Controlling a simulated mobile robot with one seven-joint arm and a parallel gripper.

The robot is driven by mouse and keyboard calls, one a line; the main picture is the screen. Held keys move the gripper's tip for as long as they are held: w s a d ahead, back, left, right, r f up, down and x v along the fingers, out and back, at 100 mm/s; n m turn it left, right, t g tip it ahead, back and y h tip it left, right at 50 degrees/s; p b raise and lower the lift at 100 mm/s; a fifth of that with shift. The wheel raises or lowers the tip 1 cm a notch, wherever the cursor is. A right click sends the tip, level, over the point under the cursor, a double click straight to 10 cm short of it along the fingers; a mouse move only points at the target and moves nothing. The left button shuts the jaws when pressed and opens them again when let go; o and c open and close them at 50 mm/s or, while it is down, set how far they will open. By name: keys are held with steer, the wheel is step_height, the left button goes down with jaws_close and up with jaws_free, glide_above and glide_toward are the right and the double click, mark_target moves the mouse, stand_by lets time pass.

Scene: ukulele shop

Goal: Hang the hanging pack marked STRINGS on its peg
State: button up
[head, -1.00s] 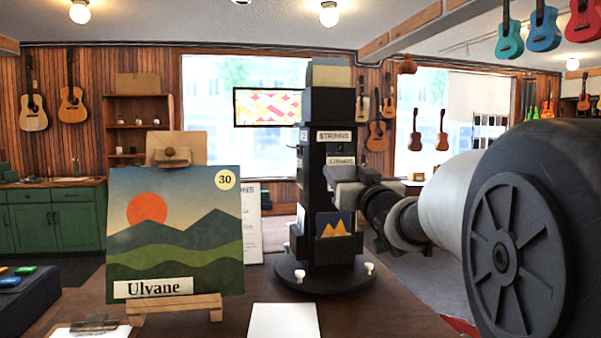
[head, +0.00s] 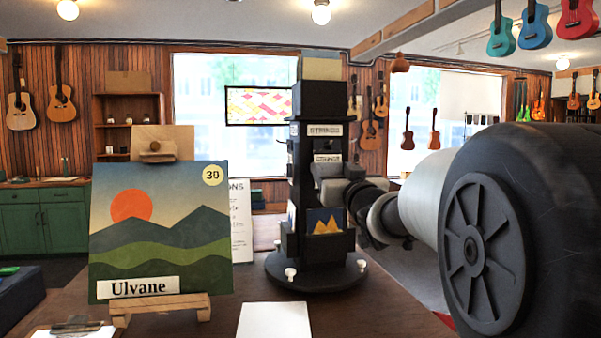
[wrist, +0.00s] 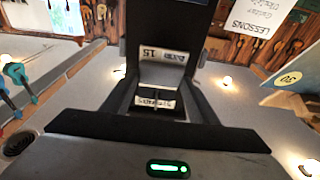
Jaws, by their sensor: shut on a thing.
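The dark display stand (head: 318,100) rises from a round base on the counter, with a white STRINGS label (head: 325,130) high on its front. Just below is a second, partly covered STRINGS label, on what looks like the pack (head: 327,158). My gripper (head: 328,170) is at the stand's right front, shut on the pack. In the wrist view, which is upside down, two pale lettered labels show between dark parts of my gripper; I cannot tell which is the pack's. The peg, and any contact between pack and peg, cannot be made out.
A picture card marked Ulvane (head: 160,230) stands on a wooden easel to the left. A white sheet (head: 274,320) lies on the counter in front of the stand. Lower pockets of the stand hold a mountain-print item (head: 326,221).

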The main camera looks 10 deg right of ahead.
stand_by(0.3)
steer(key=o, duration=1.1)
steer(key=shift+f, duration=0.1)
